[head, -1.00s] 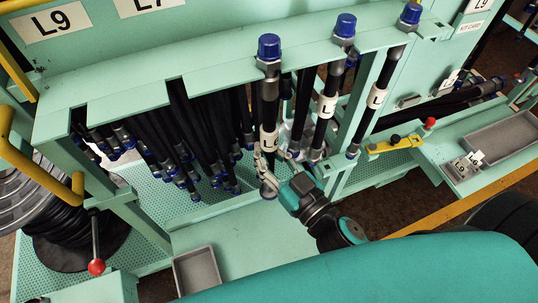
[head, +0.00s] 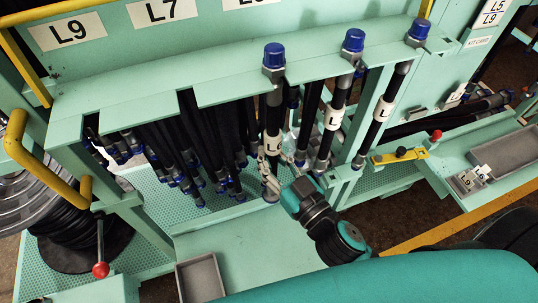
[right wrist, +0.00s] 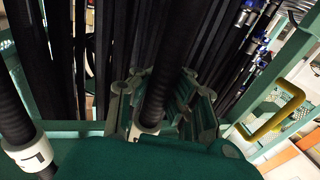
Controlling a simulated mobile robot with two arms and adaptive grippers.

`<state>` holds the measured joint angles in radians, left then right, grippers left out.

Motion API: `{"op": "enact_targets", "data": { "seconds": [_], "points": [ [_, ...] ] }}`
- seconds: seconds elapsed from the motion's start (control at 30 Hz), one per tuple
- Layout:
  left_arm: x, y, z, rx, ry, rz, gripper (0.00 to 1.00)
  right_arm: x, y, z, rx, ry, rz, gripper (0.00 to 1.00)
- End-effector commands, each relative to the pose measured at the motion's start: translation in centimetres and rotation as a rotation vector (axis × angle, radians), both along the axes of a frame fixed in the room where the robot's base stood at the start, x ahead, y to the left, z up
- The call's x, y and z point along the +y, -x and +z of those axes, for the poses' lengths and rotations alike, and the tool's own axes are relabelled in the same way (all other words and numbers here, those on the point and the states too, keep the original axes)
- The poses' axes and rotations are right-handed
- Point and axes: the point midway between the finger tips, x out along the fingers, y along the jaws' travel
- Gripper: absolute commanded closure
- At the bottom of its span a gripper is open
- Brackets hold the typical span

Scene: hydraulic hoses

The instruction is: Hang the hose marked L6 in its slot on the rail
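A black hose with a blue cap (head: 273,55) and a white label sleeve (head: 272,143) hangs upright at the rail (head: 225,84). Its label reads "L"; the digit cannot be read. My right gripper (head: 273,168) is at this hose just below the label, with a finger on each side. In the right wrist view a black hose (right wrist: 162,85) with a white sleeve (right wrist: 146,130) runs between the fingers of the gripper (right wrist: 158,95). Whether they press on it cannot be told. My left gripper is not in view.
Two more labelled hoses with blue caps (head: 353,40) (head: 420,29) hang to the right. Several unlabelled hoses (head: 200,140) crowd behind on the left. A yellow handle (head: 45,160), a red-knobbed lever (head: 100,269) and a grey tray (head: 200,278) lie nearer.

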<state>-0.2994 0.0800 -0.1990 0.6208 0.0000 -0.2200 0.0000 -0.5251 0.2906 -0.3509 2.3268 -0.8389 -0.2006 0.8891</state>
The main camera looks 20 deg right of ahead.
Motion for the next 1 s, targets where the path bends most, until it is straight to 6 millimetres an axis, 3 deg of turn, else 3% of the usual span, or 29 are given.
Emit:
{"op": "enact_targets", "data": {
  "seconds": [0.03, 0.27, 0.67, 1.0],
  "points": [
    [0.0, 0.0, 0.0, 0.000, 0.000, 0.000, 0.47, 0.0, 0.0, 0.1, -0.003, -0.001, 0.001, 0.95],
    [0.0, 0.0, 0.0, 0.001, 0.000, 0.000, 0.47, 0.0, 0.0, 0.1, -0.002, -0.001, 0.000, 0.66],
    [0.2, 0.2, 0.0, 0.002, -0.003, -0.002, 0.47, -0.2, 0.8, -0.2, 0.004, -0.002, 0.000, 0.66],
    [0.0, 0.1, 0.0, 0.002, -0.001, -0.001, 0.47, -1.8, 5.7, -0.4, 0.007, -0.002, -0.005, 0.66]
  ]
}}
